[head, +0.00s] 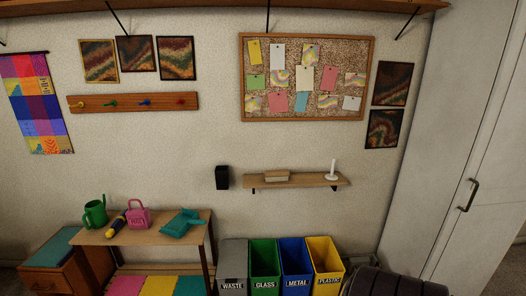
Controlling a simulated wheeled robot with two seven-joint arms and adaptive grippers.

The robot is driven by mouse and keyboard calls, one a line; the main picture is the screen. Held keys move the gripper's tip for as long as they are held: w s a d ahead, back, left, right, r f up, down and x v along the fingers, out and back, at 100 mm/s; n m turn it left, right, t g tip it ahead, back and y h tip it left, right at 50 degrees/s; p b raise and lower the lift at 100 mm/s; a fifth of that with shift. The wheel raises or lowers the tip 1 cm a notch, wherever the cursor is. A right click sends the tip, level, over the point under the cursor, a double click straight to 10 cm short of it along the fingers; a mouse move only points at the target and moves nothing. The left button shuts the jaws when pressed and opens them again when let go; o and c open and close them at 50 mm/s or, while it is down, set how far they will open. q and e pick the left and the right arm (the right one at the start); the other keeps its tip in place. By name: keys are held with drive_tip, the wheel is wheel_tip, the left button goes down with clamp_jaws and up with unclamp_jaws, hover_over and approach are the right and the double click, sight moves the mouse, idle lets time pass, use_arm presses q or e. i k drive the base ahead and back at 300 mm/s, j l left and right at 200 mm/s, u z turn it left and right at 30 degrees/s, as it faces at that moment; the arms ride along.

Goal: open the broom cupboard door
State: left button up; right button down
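A tall pale cupboard (425,150) stands along the right side in the head view. A long seam runs down its front, and a dark bar handle (468,195) sits on the door panel (493,170) right of the seam. The door looks shut, with no gap that I can make out. The panel's right part is cut off by the picture edge. Neither of my grippers is in view, and nothing touches the handle.
Waste bins, grey (233,256), green (265,256), blue (296,256) and yellow (326,256), stand along the wall left of the cupboard. A wooden table (150,238) with a watering can (95,213) is further left. A wall shelf (315,181) hangs above the bins.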

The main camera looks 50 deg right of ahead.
sight(487, 212)
drive_tip(key=l+z, duration=0.1)
drive_tip(key=z, duration=3.4)
drive_tip(key=l, duration=0.1)
